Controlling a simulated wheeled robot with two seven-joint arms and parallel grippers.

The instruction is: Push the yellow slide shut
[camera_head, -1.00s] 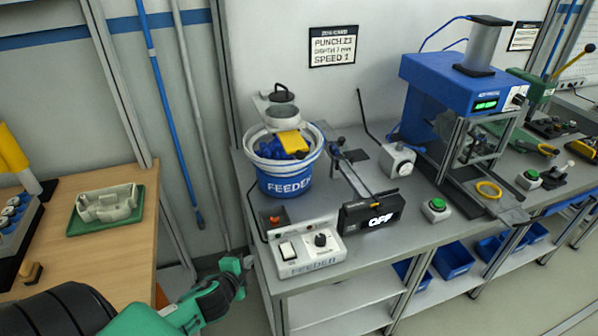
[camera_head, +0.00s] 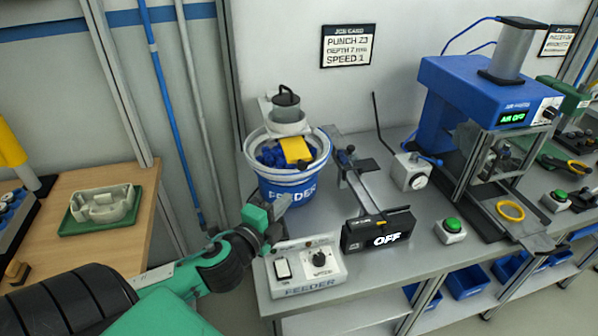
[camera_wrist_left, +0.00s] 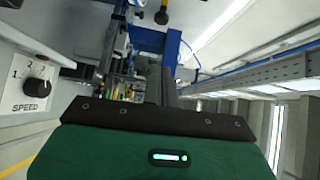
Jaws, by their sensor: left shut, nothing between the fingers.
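The yellow slide (camera_head: 295,151) is a small flat plate at the foot of the grey hopper (camera_head: 287,115), sticking out over the front of the feeder bowl (camera_head: 285,193). Blue parts lie in the bowl beside it. My left gripper (camera_head: 284,203) is shut and empty, in front of the bowl and below the slide, above the feeder control box (camera_head: 305,265). It does not touch the slide. In the left wrist view the shut fingers (camera_wrist_left: 160,82) show beyond the green gripper body; the slide does not show there. My right gripper is not in view.
A black display reading OFF (camera_head: 378,230) stands right of the control box. The blue press (camera_head: 478,95) stands further right. A wooden table (camera_head: 125,225) is at left.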

